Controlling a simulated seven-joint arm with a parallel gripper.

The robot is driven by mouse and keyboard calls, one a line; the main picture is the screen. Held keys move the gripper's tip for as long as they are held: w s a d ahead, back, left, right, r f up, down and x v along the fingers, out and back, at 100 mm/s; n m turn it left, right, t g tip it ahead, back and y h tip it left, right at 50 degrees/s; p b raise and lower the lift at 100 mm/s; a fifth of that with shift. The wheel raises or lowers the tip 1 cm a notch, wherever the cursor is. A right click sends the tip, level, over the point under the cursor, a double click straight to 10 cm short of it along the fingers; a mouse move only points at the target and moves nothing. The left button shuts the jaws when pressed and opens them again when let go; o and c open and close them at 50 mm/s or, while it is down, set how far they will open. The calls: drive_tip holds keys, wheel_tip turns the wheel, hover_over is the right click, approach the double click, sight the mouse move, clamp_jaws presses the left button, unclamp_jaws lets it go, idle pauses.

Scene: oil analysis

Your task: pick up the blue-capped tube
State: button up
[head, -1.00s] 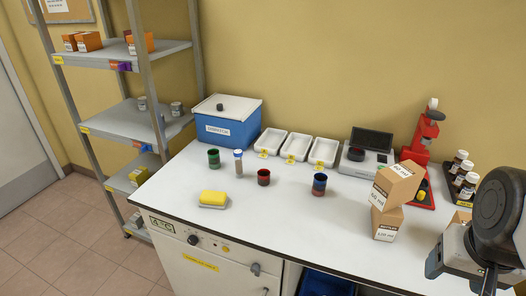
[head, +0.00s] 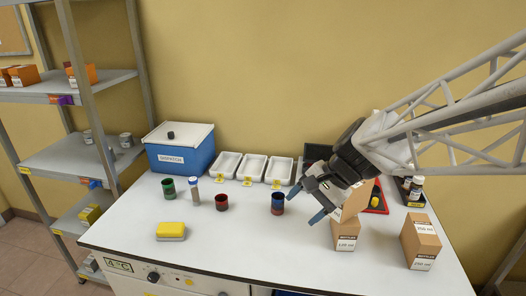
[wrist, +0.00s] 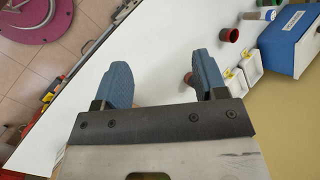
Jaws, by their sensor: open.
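The blue-capped tube (head: 194,191) stands upright on the white bench, between a green cup (head: 169,189) and a dark red cup (head: 221,202). It also shows near the top right of the wrist view (wrist: 267,14), with its blue cap visible. My gripper (head: 305,204) is open and empty above the bench, well to the right of the tube. In the wrist view my gripper (wrist: 163,70) has its two blue-grey fingers wide apart. A blue and red cup (head: 278,203) stands close by the gripper's left finger in the head view.
A yellow sponge (head: 171,230) lies in front of the tube. Behind stand a blue lidded box (head: 180,156) and three white trays (head: 253,168). Cardboard boxes stand under my gripper (head: 347,236) and at the right (head: 420,240). The bench's front middle is clear.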

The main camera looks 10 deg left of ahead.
drive_tip(key=w+a+f+m+y, duration=0.3)
drive_tip(key=w+a, duration=0.4)
drive_tip(key=a, duration=0.5)
drive_tip(key=w+a+f+m+y, duration=0.4)
drive_tip(key=w+a+f, duration=0.4)
drive_tip(key=a, duration=0.4)
drive_tip(key=w+a+f+m+y, duration=0.3)
drive_tip(key=w+a+f+m, duration=0.2)
drive_tip(key=w+a, duration=0.3)
drive_tip(key=shift+w+a+f+m+t+y, duration=0.1)
drive_tip(key=shift+a+m+t+y, duration=0.1)
drive_tip(key=shift+a, duration=0.85)
drive_tip(key=shift+w+a+f+m+t+y, duration=0.1)
drive_tip(key=shift+a+y, duration=0.1)
drive_tip(key=shift+a, duration=0.85)
drive_tip(key=shift+s+a, duration=0.15)
drive_tip(key=shift+a, duration=2.35)
drive_tip(key=c, duration=1)
drive_tip(key=shift+r, duration=0.15)
wheel_tip(320, 180, up, 10)
